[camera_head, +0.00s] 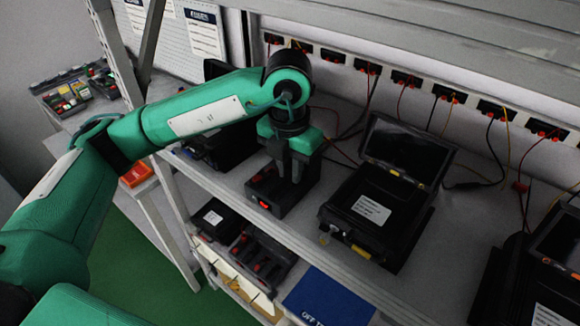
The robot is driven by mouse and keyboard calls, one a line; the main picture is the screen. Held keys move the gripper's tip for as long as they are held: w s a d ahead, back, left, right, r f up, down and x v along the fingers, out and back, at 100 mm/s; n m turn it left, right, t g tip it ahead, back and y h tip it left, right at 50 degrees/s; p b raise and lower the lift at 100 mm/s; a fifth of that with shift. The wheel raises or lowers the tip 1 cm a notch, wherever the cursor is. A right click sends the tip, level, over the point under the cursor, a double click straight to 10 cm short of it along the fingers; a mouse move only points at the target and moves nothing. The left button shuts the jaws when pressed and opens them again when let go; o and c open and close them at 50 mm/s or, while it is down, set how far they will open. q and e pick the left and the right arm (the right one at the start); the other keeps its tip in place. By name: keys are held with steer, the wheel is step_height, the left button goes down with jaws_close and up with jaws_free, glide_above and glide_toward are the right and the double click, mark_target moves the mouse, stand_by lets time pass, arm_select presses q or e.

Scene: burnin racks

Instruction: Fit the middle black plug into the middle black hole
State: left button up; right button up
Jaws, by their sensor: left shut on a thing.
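My left gripper (290,172) points down over a dark block with a red-lit switch (265,203) on the upper shelf. It is shut on a small dark thing, most likely the middle black plug, which the fingers and the dark block behind hide almost wholly. I cannot tell whether the plug is in a hole or above it. The middle black hole cannot be made out; the gripper covers that part of the block. My right gripper is not in view.
A black case with an open lid (375,210) stands just right of the block. Wall sockets (407,78) with hanging wires run along the back. Another black case (545,270) is at the right edge. A blue sign (328,299) and trays (262,258) lie below.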

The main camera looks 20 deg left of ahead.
arm_select(q)
steer(key=shift+f+b, duration=0.25)
steer(key=shift+b, duration=0.05)
steer(key=o, duration=1.3)
steer(key=shift+r, duration=0.1)
steer(key=shift+r+p, duration=1.25)
steer(key=shift+r, duration=1.45)
